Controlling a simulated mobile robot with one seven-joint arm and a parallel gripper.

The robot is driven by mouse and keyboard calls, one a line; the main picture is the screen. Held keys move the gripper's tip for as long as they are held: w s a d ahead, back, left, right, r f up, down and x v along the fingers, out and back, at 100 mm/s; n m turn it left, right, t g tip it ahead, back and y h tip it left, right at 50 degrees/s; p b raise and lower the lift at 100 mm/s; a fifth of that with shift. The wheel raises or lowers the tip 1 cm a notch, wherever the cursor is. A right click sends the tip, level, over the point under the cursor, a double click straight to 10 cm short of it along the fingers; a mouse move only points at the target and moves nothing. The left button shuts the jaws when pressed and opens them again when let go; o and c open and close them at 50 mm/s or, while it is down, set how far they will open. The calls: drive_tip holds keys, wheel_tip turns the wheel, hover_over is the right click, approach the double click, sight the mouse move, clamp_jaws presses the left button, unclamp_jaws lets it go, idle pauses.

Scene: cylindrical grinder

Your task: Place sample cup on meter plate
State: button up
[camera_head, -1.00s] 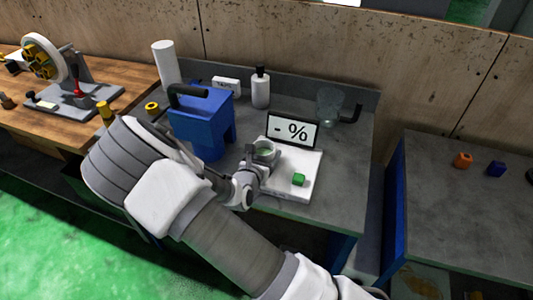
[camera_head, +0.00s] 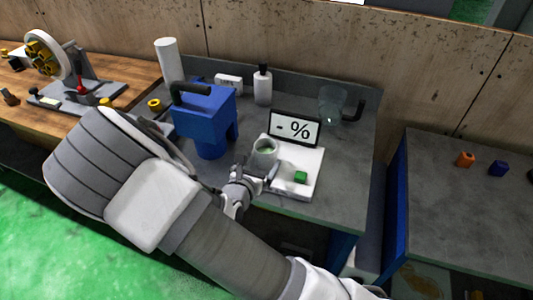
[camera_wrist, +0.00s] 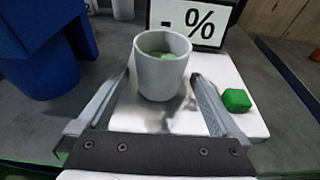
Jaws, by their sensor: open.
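The sample cup (camera_head: 264,152) is a light grey open cup with something green inside. It stands upright on the white meter plate (camera_head: 306,158), near its left side; in the wrist view the cup (camera_wrist: 161,68) is ahead of my fingers. The meter's display (camera_head: 295,129) behind the plate reads "- %". A green button (camera_head: 300,177) is on the plate's front right. My gripper (camera_head: 257,176) is open, just in front of the cup. In the wrist view its fingers (camera_wrist: 155,98) are spread to either side and apart from the cup.
A blue machine with a black handle (camera_head: 205,125) stands close to the left of the plate. A bottle (camera_head: 263,88), a white roll (camera_head: 168,62) and a glass jug (camera_head: 332,103) stand behind. Bare grey tabletop (camera_head: 345,165) lies right of the plate.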

sight(262, 161)
drive_tip(key=v, duration=0.5)
idle(0.5)
